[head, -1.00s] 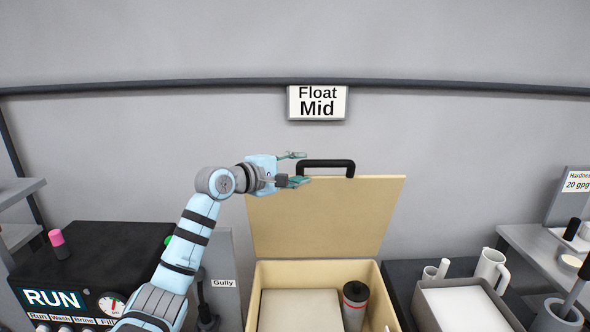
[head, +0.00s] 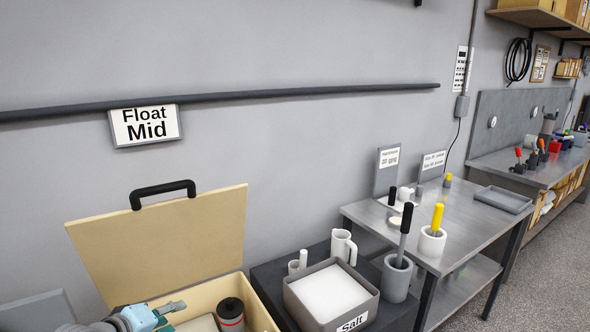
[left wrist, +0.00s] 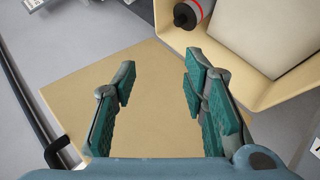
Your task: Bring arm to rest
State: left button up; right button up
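My left gripper (head: 170,316) shows at the bottom left of the head view, in front of the open lid (head: 170,238) of a cream box (head: 262,318). In the left wrist view, its two green-padded fingers (left wrist: 160,90) stand apart with nothing between them. The lid (left wrist: 150,130) lies behind the fingers there, with its black handle (left wrist: 56,152) at the lower left. The box holds a dark canister with a red band (head: 231,314), which also shows in the left wrist view (left wrist: 190,13). My right gripper is in neither view.
A grey Salt tray (head: 370,311) and a white jug (head: 343,246) stand right of the box. A metal table (head: 465,232) holds pots with handled tools. A dark pipe (head: 300,93) runs along the wall. Grey floor (head: 490,312) is free at the lower right.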

pick_arm(q)
jog(key=s+d+f+m+g+y, duration=0.1)
jog(key=s+d+f+m+g, duration=0.15)
jog(key=s+f, duration=0.45)
jog(key=s+d+f+m+g+y, duration=0.1)
jog(key=s+d+f+m, duration=0.15)
jog(key=s+f, duration=0.5)
jog(key=s+f+m+g+y, duration=0.25)
jog(key=s+m+g, duration=0.2)
jog(key=s, duration=1.45)
jog(key=s+f+b+x, duration=0.1)
jog(key=s+x, duration=0.1)
jog(key=x, duration=0.9)
jog(key=s+b+x, duration=0.2)
jog(key=s+x, duration=0.1)
jog(key=x, duration=0.7)
jog(key=s+f+g+b, duration=0.1)
jog(key=s+f, duration=1.3)
jog(key=f, duration=0.1)
jog(key=shift+s+h, duration=0.3)
jog(key=shift+h, duration=0.15)
